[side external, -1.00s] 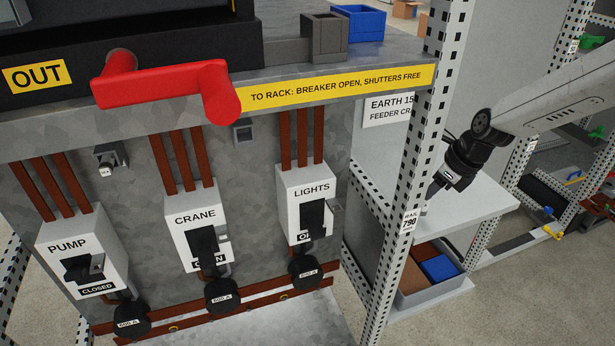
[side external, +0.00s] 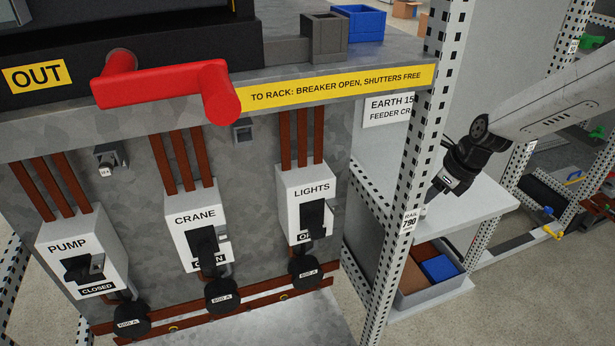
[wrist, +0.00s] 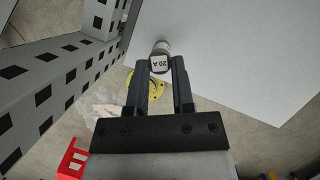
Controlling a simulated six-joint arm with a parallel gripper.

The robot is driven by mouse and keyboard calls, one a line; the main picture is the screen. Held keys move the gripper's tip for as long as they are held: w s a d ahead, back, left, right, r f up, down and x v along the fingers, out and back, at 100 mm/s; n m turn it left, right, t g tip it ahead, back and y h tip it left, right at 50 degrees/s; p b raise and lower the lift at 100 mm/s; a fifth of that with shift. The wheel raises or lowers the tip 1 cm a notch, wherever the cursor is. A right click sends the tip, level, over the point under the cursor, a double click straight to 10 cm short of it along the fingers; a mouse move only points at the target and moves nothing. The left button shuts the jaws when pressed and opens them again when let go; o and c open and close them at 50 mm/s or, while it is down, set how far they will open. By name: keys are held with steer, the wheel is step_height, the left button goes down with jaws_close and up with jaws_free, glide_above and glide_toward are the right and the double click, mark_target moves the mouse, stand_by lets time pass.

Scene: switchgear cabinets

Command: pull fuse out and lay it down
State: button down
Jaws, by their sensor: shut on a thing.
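The fuse (wrist: 160,64) shows in the wrist view as a pale cylinder with a white end face marked 20 A. My gripper (wrist: 161,70) is shut on it, with one dark finger on each side. Beyond the fuse is a plain white surface. I cannot tell whether the fuse touches it. In the side view, my wrist is behind and right of the perforated cabinet post, above a white shelf (side external: 482,198). The post and the small scale hide the fingers and fuse there.
The perforated post (side external: 418,170) stands close to my gripper's left. A grey bin (side external: 412,284) with blue and brown things stands below the shelf. The shelf top shows bare room. PUMP (side external: 75,240), CRANE (side external: 195,215) and LIGHTS (side external: 308,188) units are on the left panel.

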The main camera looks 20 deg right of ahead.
steer(key=shift+f, duration=0.4)
steer(key=shift+c, duration=2)
jaws_free()
steer(key=v, duration=0.7)
steer(key=shift+s+r, duration=0.15)
steer(key=shift+r, duration=0.2)
steer(key=shift+d, duration=0.15)
steer(key=s+d+f+n+h, duration=0.1)
steer(key=s+f+n, duration=0.2)
steer(key=s+n, duration=0.5)
steer(key=s+d+f+n+g+h, duration=0.1)
steer(key=s+f+n, duration=0.2)
steer(key=n, duration=1.9)
steer(key=s, duration=0.4)
steer(key=shift+s+f, duration=0.3)
steer(key=shift+s, duration=0.05)
